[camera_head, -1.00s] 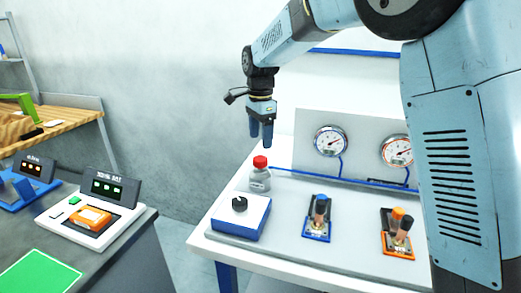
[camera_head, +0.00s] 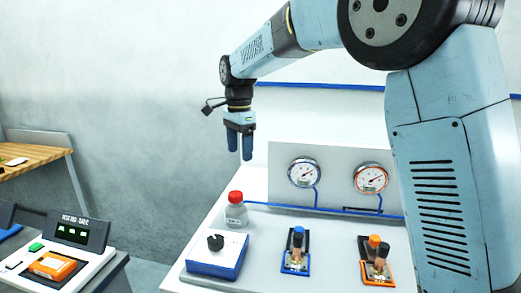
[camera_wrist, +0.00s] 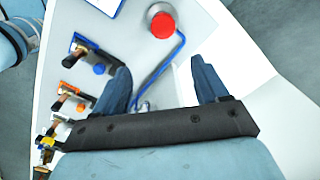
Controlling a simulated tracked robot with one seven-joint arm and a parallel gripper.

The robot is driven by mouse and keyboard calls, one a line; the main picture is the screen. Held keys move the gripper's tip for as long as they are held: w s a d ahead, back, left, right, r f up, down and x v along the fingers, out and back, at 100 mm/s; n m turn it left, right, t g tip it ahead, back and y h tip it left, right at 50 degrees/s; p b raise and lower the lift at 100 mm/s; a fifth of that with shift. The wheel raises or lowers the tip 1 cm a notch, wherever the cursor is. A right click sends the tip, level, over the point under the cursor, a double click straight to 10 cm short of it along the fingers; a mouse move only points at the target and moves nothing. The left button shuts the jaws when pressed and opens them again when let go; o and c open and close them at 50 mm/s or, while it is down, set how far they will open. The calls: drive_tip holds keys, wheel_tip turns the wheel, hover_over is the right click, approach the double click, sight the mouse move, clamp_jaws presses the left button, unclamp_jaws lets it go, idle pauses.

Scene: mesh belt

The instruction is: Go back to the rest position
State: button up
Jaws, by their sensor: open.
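My gripper (camera_head: 240,146) hangs fingers down above the white bench in the head view, near the red-capped bottle. Its two dark blue fingers are apart and nothing is between them. In the wrist view my gripper (camera_wrist: 163,88) is also open and empty, with the bench below it. The bottle (camera_head: 236,215) stands upright on the bench, below the gripper and apart from it. Its red cap (camera_wrist: 162,22) shows beyond the fingers in the wrist view.
The white bench (camera_head: 205,277) holds a blue-and-white knob box (camera_head: 217,256), a blue-based valve (camera_head: 296,255) and an orange-based valve (camera_head: 376,262). Two gauges (camera_head: 304,172) (camera_head: 371,178) sit on the panel behind. A test unit with an orange item (camera_head: 53,265) is at lower left.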

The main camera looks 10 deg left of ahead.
drive_tip(key=s+d+r+n+t+y, duration=0.1)
drive_tip(key=s+d+r+n, duration=0.2)
drive_tip(key=d, duration=0.9)
drive_tip(key=s+d+r+n+t, duration=0.1)
drive_tip(key=s+d+r, duration=0.3)
drive_tip(key=d, duration=0.8)
drive_tip(key=s+d+f+n+t, duration=0.1)
drive_tip(key=s+d+f+n, duration=0.1)
drive_tip(key=s+d, duration=0.5)
drive_tip(key=s+d+f+n+t+h, duration=0.1)
drive_tip(key=s+d+f, duration=0.4)
drive_tip(key=s, duration=0.7)
drive_tip(key=d+n+t, duration=0.1)
drive_tip(key=d+n, duration=0.1)
drive_tip(key=shift+d+f+t, duration=0.2)
drive_tip(key=shift+d+t, duration=0.1)
drive_tip(key=shift+d, duration=0.1)
